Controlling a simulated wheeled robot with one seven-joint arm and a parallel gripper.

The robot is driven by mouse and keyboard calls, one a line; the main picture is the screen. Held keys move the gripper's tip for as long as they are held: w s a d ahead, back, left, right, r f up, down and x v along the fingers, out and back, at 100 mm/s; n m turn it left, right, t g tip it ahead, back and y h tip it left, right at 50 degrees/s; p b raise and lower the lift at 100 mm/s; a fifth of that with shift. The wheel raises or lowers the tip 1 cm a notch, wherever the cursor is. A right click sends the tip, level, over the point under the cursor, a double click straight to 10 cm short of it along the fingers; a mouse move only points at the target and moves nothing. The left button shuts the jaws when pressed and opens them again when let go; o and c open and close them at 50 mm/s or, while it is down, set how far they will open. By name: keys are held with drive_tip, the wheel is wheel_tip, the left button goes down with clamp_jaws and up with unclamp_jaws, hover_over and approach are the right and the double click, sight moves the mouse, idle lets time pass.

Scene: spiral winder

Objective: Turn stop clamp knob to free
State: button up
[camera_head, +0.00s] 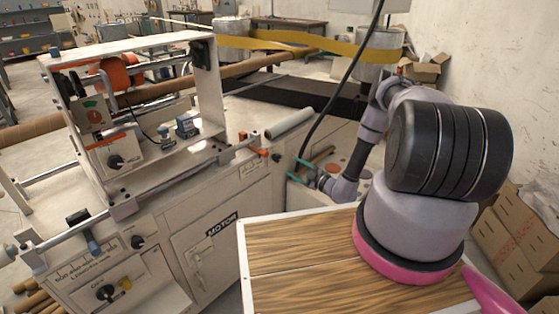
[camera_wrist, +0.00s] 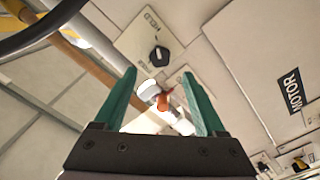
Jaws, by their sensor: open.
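In the wrist view a black round knob (camera_wrist: 159,56) with a pale mark sits on a light plate (camera_wrist: 146,30) lettered HELD. Any other lettering on the plate is too small or hidden to read. My gripper (camera_wrist: 160,80) has its two green fingers apart, with the knob just beyond the tips and between them in the picture. It appears not to touch the knob. In the head view my gripper (camera_head: 297,170) is beside the right end of the cream machine (camera_head: 225,190); which small part there is the knob, I cannot tell.
A white cylinder with an orange part (camera_wrist: 152,92) shows between my fingers. A black cable (camera_wrist: 45,25) crosses the upper left of the wrist view. A MOTOR label (camera_wrist: 290,90) is to the right. In the head view a pale roller (camera_head: 290,123) lies above my gripper.

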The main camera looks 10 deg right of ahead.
sight(279, 159)
drive_tip(key=x, duration=0.8)
drive_tip(key=shift+w+a, duration=0.25)
clamp_jaws()
